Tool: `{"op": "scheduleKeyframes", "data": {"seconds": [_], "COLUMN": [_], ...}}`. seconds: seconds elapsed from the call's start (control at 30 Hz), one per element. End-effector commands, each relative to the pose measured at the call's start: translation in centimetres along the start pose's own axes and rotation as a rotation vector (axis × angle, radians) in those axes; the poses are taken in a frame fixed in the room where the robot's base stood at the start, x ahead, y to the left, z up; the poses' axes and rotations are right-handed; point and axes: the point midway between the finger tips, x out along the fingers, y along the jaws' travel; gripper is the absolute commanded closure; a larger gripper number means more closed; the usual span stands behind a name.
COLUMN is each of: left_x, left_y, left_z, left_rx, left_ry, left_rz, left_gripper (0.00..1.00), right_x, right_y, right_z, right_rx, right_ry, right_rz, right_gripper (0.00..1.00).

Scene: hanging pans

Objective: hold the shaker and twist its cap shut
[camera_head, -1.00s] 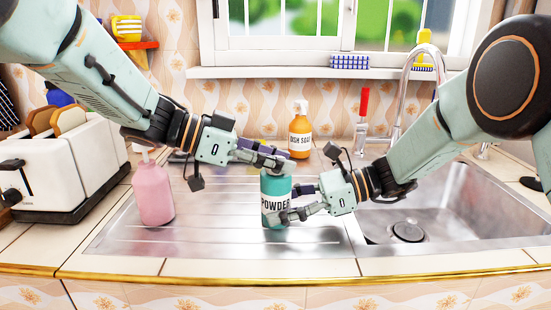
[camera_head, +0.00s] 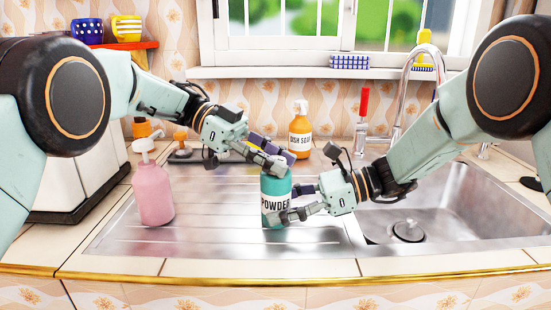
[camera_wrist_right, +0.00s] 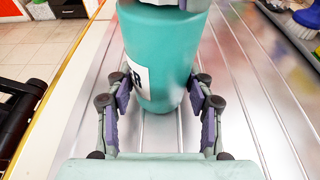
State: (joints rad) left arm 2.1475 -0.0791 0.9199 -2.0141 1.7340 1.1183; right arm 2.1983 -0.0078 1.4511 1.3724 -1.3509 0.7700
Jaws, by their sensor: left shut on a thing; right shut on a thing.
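The teal shaker (camera_head: 277,188), labelled POWDER, stands upright on the metal draining board; it also shows in the right wrist view (camera_wrist_right: 158,60). My right gripper (camera_head: 288,205) is shut on its body from the right, with fingers on both sides in the right wrist view (camera_wrist_right: 162,95). My left gripper (camera_head: 272,163) is at the top of the shaker, shut on the cap. The cap is mostly hidden by the left fingers in the head view; only a grey edge of it or of the fingers shows at the top of the right wrist view.
A pink pump bottle (camera_head: 153,192) stands left of the shaker. The sink basin (camera_head: 450,205) and tap (camera_head: 405,85) are to the right. The board's front is clear.

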Motion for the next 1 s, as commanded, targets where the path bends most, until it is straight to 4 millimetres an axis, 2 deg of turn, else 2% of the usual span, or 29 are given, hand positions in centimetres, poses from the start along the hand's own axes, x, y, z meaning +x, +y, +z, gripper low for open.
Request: {"op": "scheduleKeyframes", "data": {"seconds": [0.43, 1.0], "left_x": [0.00, -0.01], "left_y": [-0.15, 0.08], "left_z": [-0.13, -0.11], "left_rx": [0.062, 0.076], "left_ry": [0.003, -0.001], "left_rz": [0.134, 0.175], "left_gripper": [1.00, 1.00], "right_x": [0.08, 0.07], "right_y": [0.12, 0.09], "right_z": [-0.09, -0.13], "right_rx": [0.000, 0.002], "right_ry": [0.002, 0.003], "right_rz": [0.004, 0.002], "right_gripper": [0.80, 0.80]}}
